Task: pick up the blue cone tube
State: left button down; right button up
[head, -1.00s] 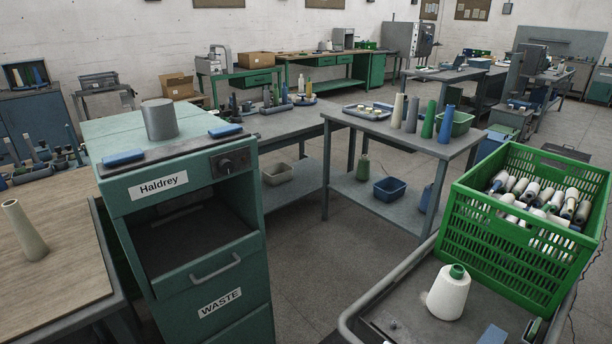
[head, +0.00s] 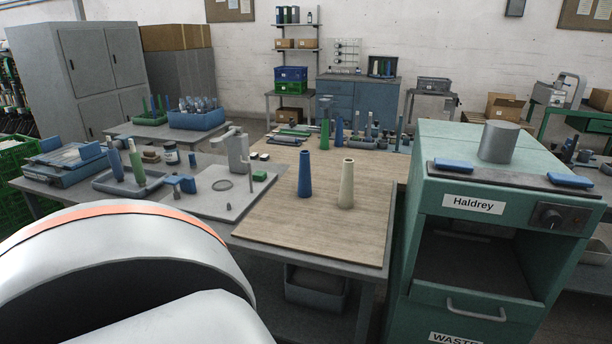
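A blue cone tube (head: 305,174) stands upright on the wooden board (head: 262,226) of the table in the middle of the head view. A cream cone tube (head: 347,184) stands upright just right of it, apart from it. Another blue tube (head: 339,132) stands farther back among other tubes. A white and orange part of my own arm fills the lower left. Neither of my grippers shows, and nothing is seen holding the blue cone tube.
A green Haldrey cabinet (head: 480,255) stands close on the right of the board. A grey bench (head: 215,190) with a stand, trays and bottles adjoins on the left. Small parts and tubes crowd the board's back edge. The board's front is clear.

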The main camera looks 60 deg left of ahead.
aim_at(304, 182)
jog(key=u, duration=1.8)
jog(key=i+j, duration=0.25)
jog(key=j, duration=0.15)
jog(key=i+j+z, duration=0.15)
jog(key=i+j, duration=0.35)
jog(key=j, duration=0.25)
jog(key=i+j+z, duration=0.1)
jog(key=j, duration=0.3)
jog(key=i+j+z, duration=0.1)
jog(key=i+j, duration=0.45)
jog(key=j, duration=0.35)
jog(key=i+j+z, duration=0.1)
jog(key=j, duration=0.35)
jog(key=i+j, duration=0.25)
jog(key=j, duration=0.2)
jog(key=i+z, duration=0.05)
